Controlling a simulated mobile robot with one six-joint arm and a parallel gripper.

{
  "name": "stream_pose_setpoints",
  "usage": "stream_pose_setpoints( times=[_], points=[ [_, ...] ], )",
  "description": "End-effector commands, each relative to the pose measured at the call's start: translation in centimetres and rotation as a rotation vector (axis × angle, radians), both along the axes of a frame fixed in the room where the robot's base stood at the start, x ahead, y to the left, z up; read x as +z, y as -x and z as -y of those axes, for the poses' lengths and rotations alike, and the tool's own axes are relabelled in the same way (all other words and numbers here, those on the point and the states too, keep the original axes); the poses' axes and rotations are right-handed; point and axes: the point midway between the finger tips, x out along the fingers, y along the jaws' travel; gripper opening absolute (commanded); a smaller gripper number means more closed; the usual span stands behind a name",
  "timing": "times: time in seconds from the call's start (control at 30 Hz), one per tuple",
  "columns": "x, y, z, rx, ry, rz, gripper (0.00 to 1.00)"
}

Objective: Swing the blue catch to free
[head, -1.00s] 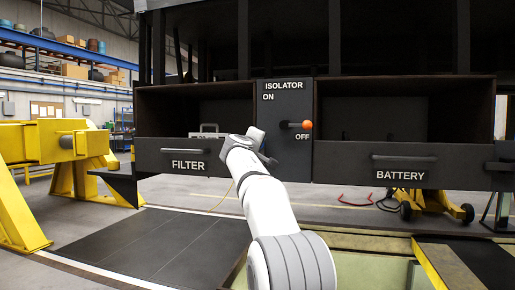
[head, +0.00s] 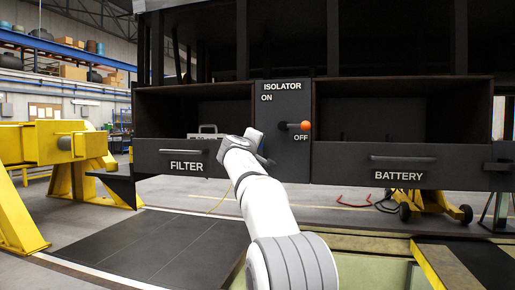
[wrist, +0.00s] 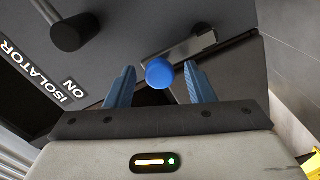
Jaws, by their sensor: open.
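The blue catch shows in the wrist view as a round blue knob (wrist: 159,73) on a short grey metal bar (wrist: 190,47) against the dark panel. My gripper (wrist: 160,80) is open, with one blue finger on each side of the knob. I cannot tell whether either finger touches it. In the head view my white arm and gripper (head: 250,148) reach to the drawer front between the FILTER label and the isolator panel. The catch is hidden behind the arm there.
The isolator panel (head: 284,160) carries an orange-tipped lever (head: 304,125) beside OFF. The FILTER drawer (head: 165,158) is at left, the BATTERY drawer (head: 350,172) at right. A black knob (wrist: 73,32) stands out at upper left in the wrist view. Yellow stands (head: 70,195) are at far left.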

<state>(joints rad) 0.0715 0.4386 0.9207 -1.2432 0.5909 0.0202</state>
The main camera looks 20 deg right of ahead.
Motion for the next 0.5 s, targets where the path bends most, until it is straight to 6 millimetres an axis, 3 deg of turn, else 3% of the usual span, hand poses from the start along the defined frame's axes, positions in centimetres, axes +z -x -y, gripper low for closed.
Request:
stream_pose_setpoints(
  times=[0.3, 0.5],
  points=[
    [-0.1, 4.1, -3.0, 0.002, 0.000, 0.000, 0.49],
    [-0.1, 5.4, -3.9, 0.000, -0.001, -0.001, 0.49]
  ],
)
